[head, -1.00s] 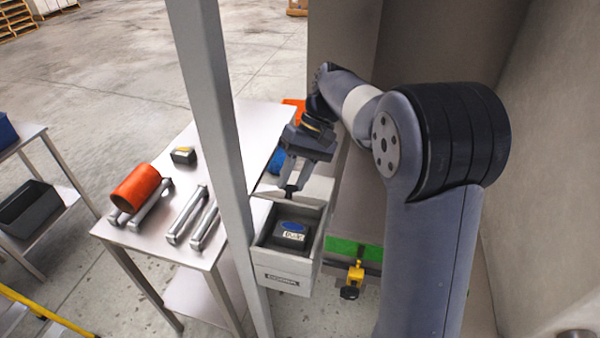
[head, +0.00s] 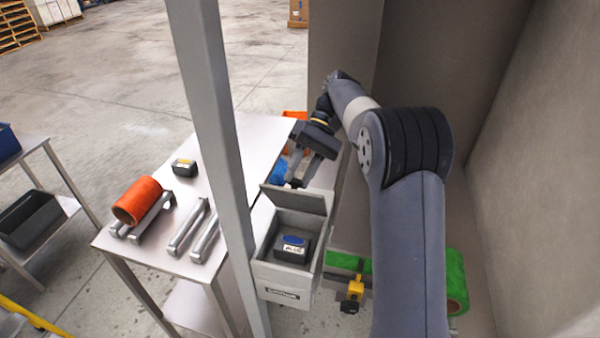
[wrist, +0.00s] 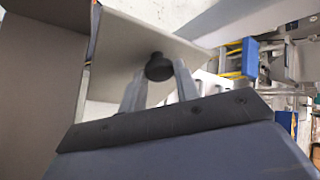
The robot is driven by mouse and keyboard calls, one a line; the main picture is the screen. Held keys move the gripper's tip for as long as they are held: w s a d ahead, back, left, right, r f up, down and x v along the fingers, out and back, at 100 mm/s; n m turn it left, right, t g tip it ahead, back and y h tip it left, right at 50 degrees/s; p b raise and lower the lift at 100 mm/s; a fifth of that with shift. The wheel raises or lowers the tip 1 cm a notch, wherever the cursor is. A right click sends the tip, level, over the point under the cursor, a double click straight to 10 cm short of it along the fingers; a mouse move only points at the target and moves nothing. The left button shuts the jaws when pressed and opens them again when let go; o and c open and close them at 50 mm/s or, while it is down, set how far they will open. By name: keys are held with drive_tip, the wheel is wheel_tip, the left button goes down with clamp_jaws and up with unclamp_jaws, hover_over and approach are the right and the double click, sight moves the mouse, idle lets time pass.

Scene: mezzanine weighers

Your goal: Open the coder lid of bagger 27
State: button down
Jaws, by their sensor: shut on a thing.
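The grey coder box (head: 281,281) stands past the post with a front label too small to read. Its lid (head: 295,200) stands up at the back, so the inside shows. A dark cartridge with a blue oval and a white label (head: 292,247) sits inside. My gripper (head: 293,182) is at the top edge of the lid, behind it. In the wrist view the gripper (wrist: 158,82) is shut on the lid's black knob (wrist: 159,66), with the pale lid panel (wrist: 135,38) beyond. The knob is not clear in the head view.
A grey post (head: 213,130) stands left of the box. The steel table (head: 150,245) holds an orange roll (head: 137,199), metal bars (head: 187,228) and a dark block (head: 184,168). A yellow-knobbed clamp (head: 355,288) and green roll (head: 456,280) are at right, near a wall.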

drive_tip(key=c, duration=1.3)
unclamp_jaws()
drive_tip(key=shift+w+f, duration=0.1)
drive_tip(key=shift+o, duration=1.2)
